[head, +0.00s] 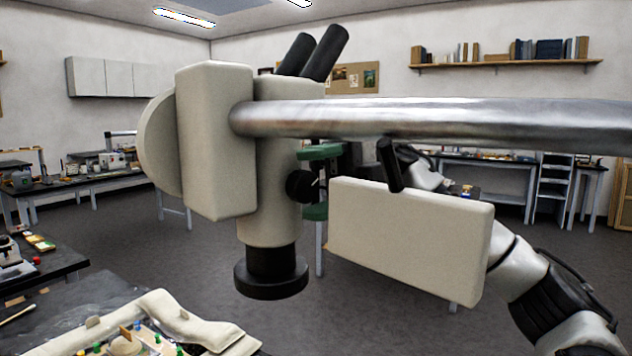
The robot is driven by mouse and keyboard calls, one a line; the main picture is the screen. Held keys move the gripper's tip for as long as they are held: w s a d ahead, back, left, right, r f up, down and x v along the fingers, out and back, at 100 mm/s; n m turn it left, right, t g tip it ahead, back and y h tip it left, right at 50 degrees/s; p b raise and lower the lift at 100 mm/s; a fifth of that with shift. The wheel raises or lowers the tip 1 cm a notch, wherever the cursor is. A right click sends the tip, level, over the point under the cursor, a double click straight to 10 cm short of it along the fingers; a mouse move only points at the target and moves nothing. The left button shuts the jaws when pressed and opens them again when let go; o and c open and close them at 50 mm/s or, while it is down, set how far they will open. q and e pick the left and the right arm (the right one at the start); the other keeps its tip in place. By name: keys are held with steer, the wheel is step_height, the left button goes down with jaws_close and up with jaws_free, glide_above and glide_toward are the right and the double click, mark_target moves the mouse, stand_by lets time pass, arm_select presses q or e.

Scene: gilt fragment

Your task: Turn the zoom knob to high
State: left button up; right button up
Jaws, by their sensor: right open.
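A cream stereo microscope (280,150) with black eyepieces and a black objective ring hangs from a metal boom in the head view. Its zoom knob (299,186) is a black round knob on the right side of the body, with a small pale mark near its edge. My right gripper (313,183) is open, with one green finger above the knob and one below it. I cannot tell whether the fingers touch the knob. The cream panel hides much of the right gripper and wrist. My left gripper is not in view.
The metal boom (450,118) runs across to the right above my right arm. A cream panel (410,240) with a black handle stands in front of that arm. A bench (70,300) with a cream padded frame and small colored pieces is at lower left.

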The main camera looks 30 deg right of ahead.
steer(key=shift+a, duration=0.15)
steer(key=shift+c, duration=0.5)
steer(key=c, duration=0.8)
steer(key=shift+f, duration=0.15)
steer(key=y+b, duration=0.2)
steer(key=shift+f+b, duration=0.3)
steer(key=shift+f, duration=0.1)
steer(key=g+y+b, duration=0.1)
steer(key=y+b, duration=0.1)
steer(key=shift+a+f+y+b, duration=0.1)
steer(key=shift+f+y+b, duration=0.05)
steer(key=shift+y+b, duration=0.65)
steer(key=shift+y, duration=0.1)
steer(key=shift+g, duration=0.3)
